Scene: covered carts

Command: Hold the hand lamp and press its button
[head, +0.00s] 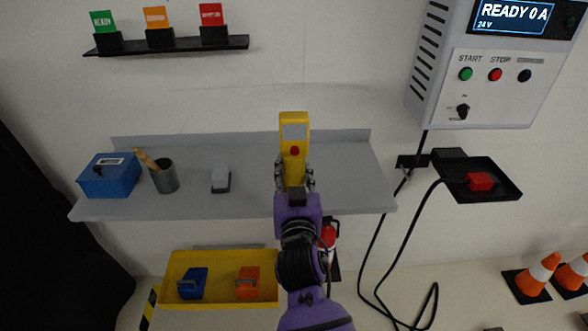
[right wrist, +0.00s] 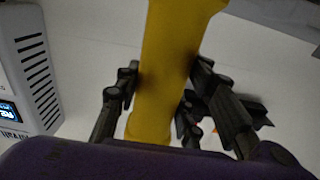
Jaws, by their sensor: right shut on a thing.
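The hand lamp (head: 294,132) is yellow with a pale panel near its top and a red button (head: 295,151) below the panel. It stands upright in the head view, over the grey shelf. My right gripper (head: 294,182) is shut around its lower part. In the right wrist view, the fingers (right wrist: 160,95) lie on both sides of the yellow body (right wrist: 165,55). The button side does not show in that view. Nothing is seen touching the button. My left gripper is not in view.
The grey shelf (head: 340,170) carries a blue box (head: 108,178), a cup (head: 165,178) and a small grey-white block (head: 221,178). A yellow tray (head: 215,301) is below. A control box (head: 490,105) and black tray (head: 502,188) with cable are right. Cones (head: 540,272) stand on the floor.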

